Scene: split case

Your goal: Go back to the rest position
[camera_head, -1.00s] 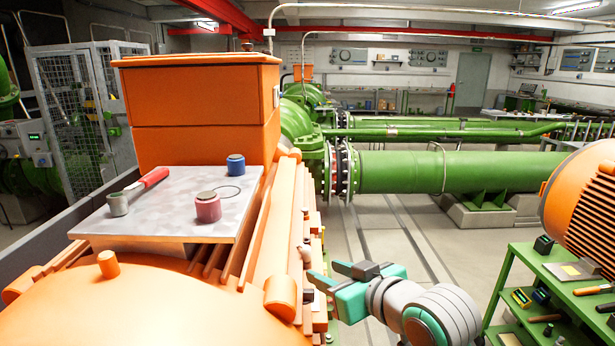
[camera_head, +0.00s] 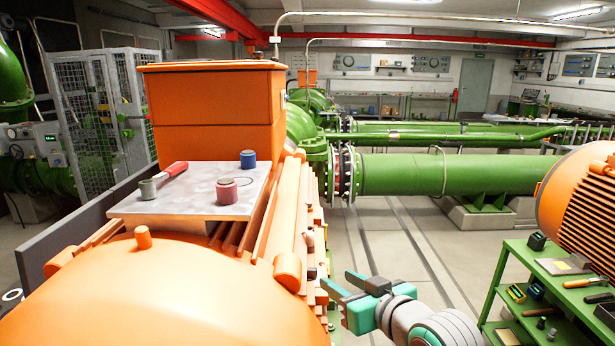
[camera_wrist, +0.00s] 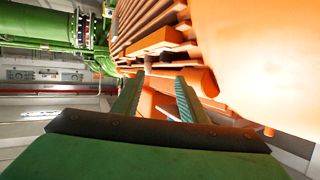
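My gripper (camera_head: 338,288) is in the lower middle of the head view, just right of the orange machine casing (camera_head: 170,290). Its two fingers are spread and nothing is between them. In the wrist view the open fingers (camera_wrist: 158,95) point toward the ribbed orange side of the casing.
A green shelf cart (camera_head: 560,290) with several tools stands at the right, below an orange finned motor (camera_head: 585,200). A large green pipe (camera_head: 450,174) crosses behind. The floor (camera_head: 400,240) between casing and cart is open.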

